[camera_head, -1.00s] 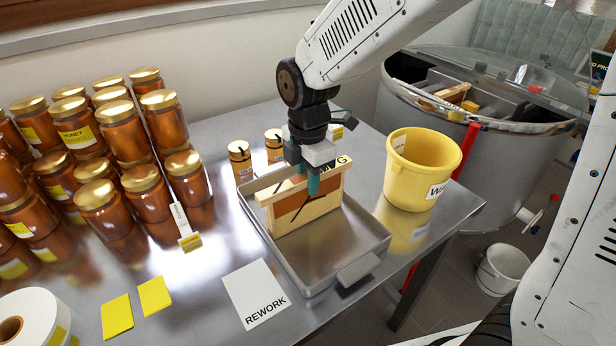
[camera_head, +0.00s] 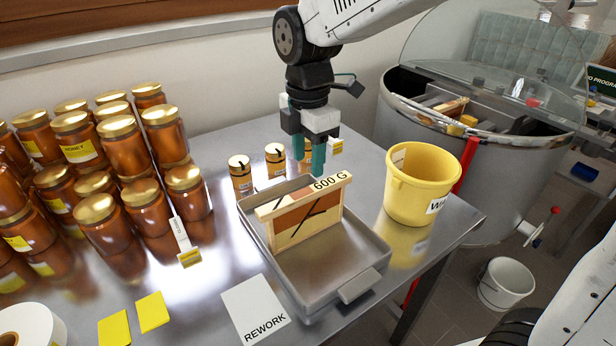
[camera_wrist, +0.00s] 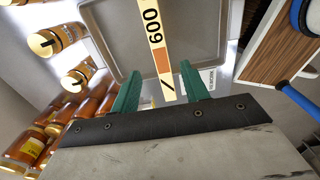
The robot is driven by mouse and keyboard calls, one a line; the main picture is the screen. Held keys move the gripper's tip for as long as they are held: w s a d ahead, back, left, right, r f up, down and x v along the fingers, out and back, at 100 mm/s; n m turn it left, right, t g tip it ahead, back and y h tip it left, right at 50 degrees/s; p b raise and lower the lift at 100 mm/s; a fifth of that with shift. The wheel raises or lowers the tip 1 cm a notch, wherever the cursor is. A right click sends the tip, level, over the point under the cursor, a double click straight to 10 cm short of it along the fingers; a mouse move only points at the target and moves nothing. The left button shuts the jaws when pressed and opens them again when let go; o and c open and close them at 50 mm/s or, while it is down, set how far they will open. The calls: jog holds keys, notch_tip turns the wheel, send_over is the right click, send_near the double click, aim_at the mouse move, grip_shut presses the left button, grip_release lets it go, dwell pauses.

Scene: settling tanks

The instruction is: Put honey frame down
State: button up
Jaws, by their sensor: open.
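The honey frame (camera_head: 308,216) stands upright in the grey metal tray (camera_head: 367,262) on the steel table. Its top bar reads "600 G", and a dark forked mark crosses its face. My gripper (camera_head: 313,160) is open and empty above the far side of the frame, apart from it. In the wrist view my green fingers (camera_wrist: 156,88) are spread, with the frame's top bar (camera_wrist: 152,35) showing beyond and between them. The tray (camera_wrist: 112,30) also shows there.
A yellow bucket (camera_head: 413,185) stands right of the tray. Many honey jars (camera_head: 125,150) crowd the left, and small jars (camera_head: 240,175) stand behind the tray. A "REWORK" card (camera_head: 255,308) lies in front. A steel drum (camera_head: 430,130) stands beyond the table.

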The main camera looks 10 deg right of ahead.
jog(key=s+d+r+m, duration=0.5)
jog(key=s+d+m, duration=0.5)
jog(key=d+m, duration=0.1)
jog(key=s+d+f+m, duration=0.1)
jog(key=s+d+m, duration=0.2)
jog(key=s+m, duration=0.2)
jog(key=s+d+f+m+t, duration=0.1)
jog(key=s+d+f+m, duration=0.1)
jog(key=s+m, duration=0.4)
jog(key=shift+s+d+m, duration=0.15)
jog(key=shift+d+m, duration=0.15)
jog(key=shift+d, duration=0.15)
jog(key=shift+s, duration=0.1)
